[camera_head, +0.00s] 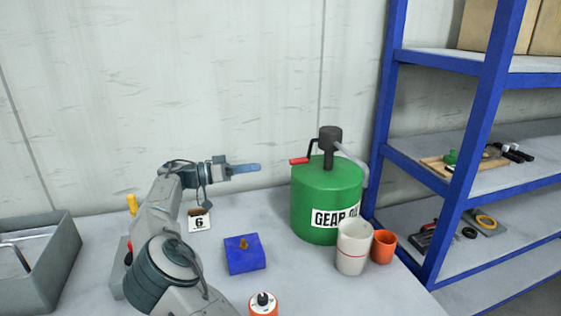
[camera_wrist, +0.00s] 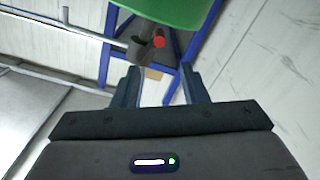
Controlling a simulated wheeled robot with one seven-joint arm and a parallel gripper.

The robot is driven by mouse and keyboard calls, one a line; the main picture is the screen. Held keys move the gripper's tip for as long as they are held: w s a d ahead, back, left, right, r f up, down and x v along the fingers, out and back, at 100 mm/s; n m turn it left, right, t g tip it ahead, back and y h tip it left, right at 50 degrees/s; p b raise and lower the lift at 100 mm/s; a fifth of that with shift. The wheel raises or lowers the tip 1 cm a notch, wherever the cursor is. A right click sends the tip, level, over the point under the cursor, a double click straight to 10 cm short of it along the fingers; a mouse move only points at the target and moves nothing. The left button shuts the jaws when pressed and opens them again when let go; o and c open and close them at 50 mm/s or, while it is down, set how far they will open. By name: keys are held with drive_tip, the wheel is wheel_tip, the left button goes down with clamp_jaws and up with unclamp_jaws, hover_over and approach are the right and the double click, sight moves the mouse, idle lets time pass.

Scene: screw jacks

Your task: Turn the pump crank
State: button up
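A green drum (camera_head: 325,190) with a "GEAR OIL" label stands on the table, with a dark pump head (camera_head: 330,140) on top. The pump's black crank arm ends in a red handle (camera_head: 299,161) pointing left. My gripper (camera_head: 257,168) is left of the drum, roughly level with the handle, its blue fingers pointing at it across a gap. In the wrist view my gripper (camera_wrist: 160,72) is open and empty. The red handle (camera_wrist: 159,42) shows end-on just beyond the fingertips, in line with the gap between them. The green drum (camera_wrist: 170,10) is at the top edge.
A white cup (camera_head: 351,255) and an orange cup (camera_head: 383,247) stand before the drum. A blue block (camera_head: 240,265), a card marked 6 (camera_head: 199,224) and an orange-white item (camera_head: 263,308) lie nearer. A grey bin (camera_head: 60,250) is left; a blue shelf rack (camera_head: 475,140) is right.

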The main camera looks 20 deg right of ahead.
drive_tip(key=m+p, duration=0.2)
drive_tip(key=m, duration=0.4)
drive_tip(key=p, duration=0.3)
approach(306, 160)
drive_tip(key=d, duration=0.5)
drive_tip(key=w+d, duration=0.1)
drive_tip(key=d, duration=0.2)
drive_tip(key=shift+f, duration=0.2)
drive_tip(key=shift+a, duration=0.1)
clamp_jaws()
